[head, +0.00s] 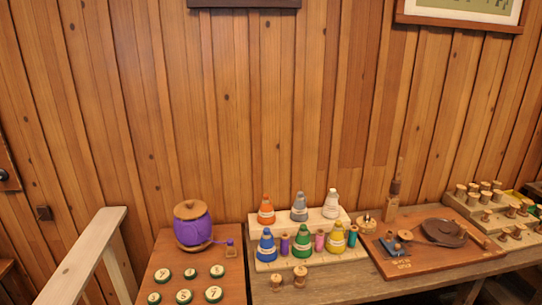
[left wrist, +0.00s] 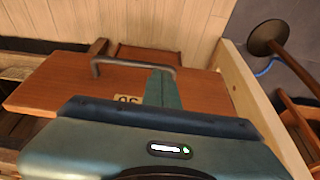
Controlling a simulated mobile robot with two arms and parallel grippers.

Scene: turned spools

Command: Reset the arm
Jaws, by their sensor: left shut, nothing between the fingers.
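My left gripper (left wrist: 163,88) shows in the left wrist view as a narrow teal finger shape rising from the teal housing (left wrist: 150,150) at the bottom. It is shut with nothing in it. Neither gripper nor arm shows in the head view. My right gripper is in neither view.
A pale wooden rail (head: 85,255) stands left.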

